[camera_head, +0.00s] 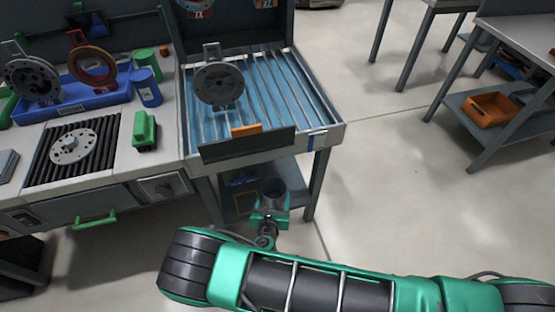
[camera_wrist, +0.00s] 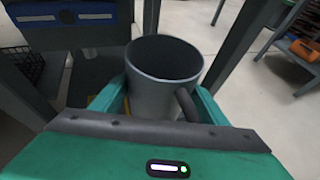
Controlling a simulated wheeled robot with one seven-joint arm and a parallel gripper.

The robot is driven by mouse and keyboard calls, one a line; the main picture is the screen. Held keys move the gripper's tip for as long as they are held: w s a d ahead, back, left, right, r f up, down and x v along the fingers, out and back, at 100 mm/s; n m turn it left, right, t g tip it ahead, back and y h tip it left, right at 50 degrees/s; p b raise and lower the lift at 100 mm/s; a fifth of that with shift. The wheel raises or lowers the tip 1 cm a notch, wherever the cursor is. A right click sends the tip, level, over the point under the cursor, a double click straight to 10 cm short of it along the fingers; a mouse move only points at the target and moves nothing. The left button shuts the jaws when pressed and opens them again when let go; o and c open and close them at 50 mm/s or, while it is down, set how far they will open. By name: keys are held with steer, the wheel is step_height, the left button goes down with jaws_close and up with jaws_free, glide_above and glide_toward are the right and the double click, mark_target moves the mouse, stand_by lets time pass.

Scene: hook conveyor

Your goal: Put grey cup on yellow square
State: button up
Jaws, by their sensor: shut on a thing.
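The grey cup (camera_wrist: 165,85) stands upright between the two green fingers of my gripper (camera_wrist: 158,98), its open rim up and its handle toward the lower right. My gripper is shut on it. In the head view the cup (camera_head: 275,193) and my gripper (camera_head: 271,206) are low, in front of the lower shelf under the roller conveyor. In the wrist view only a sliver of yellow shows beside the cup; the rest is hidden. I cannot tell whether the cup touches the shelf.
The table's legs (camera_head: 317,185) stand close on both sides, and the conveyor (camera_head: 262,85) is overhead. The workbench (camera_head: 95,160) is at left. Open floor lies to the right.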

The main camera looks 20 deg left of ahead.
steer(key=w+d+r+m+h, duration=0.2)
steer(key=w+d+r, duration=0.4)
steer(key=d, duration=0.9)
steer(key=w+d+r+m+g+h, duration=0.1)
steer(key=w+d+r+m+h, duration=0.2)
steer(key=w+d+r, duration=0.4)
steer(key=w+d+r+m+h, duration=0.2)
steer(key=w+d+r, duration=0.4)
steer(key=d+r, duration=0.8)
steer(key=d+h, duration=0.1)
steer(key=d, duration=0.8)
steer(key=shift+w+d+m+g+h, duration=0.2)
steer(key=shift+w+m+g+h, duration=0.1)
steer(key=shift+m+h, duration=0.1)
steer(key=shift+r, duration=0.2)
